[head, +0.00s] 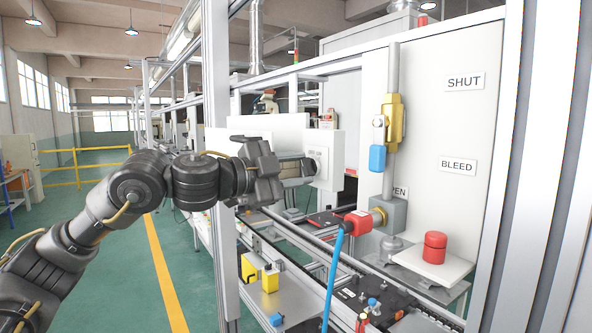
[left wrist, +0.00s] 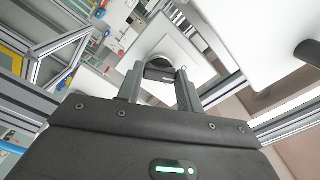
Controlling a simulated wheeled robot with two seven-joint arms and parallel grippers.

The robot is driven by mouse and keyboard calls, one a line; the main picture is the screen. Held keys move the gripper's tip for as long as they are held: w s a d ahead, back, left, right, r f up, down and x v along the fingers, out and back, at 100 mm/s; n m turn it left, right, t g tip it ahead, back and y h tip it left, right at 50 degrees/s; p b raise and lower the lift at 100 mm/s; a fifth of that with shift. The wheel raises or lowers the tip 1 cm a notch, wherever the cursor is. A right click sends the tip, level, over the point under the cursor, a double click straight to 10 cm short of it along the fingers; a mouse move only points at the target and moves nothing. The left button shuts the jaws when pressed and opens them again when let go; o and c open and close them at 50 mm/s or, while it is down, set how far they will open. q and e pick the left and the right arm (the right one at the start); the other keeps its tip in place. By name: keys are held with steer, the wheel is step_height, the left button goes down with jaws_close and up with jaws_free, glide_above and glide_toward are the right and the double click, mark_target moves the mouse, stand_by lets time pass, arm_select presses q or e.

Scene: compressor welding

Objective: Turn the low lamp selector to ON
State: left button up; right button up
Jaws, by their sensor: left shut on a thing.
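The lamp selector is a small dark knob (left wrist: 159,70) on a pale round base, on a white panel (left wrist: 185,58) in the left wrist view. In the head view the white box (head: 325,147) carrying it stands at the middle, its small lettering too fine to read. My left gripper (head: 305,168) reaches to the box's face from the left. In the left wrist view its two fingers (left wrist: 158,80) stand on either side of the knob, shut on it. The knob's pointer and marks are hidden or too small to tell. My right gripper is not in view.
A metal post (head: 218,150) stands close to my left arm. Green floor lies open at left.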

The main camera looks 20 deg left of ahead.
arm_select(q)
steer(key=shift+f+m+b, duration=0.15)
steer(key=shift+m+b, duration=0.85)
steer(key=shift+m, duration=0.1)
steer(key=m+b, duration=0.2)
steer(key=m, duration=0.1)
steer(key=shift+m, duration=0.3)
steer(key=m+b, duration=0.1)
steer(key=m, duration=0.2)
steer(key=shift+b, duration=0.4)
steer(key=shift+m+b, duration=0.5)
steer(key=shift+m, duration=1)
steer(key=o, duration=1)
steer(key=shift+r, duration=0.2)
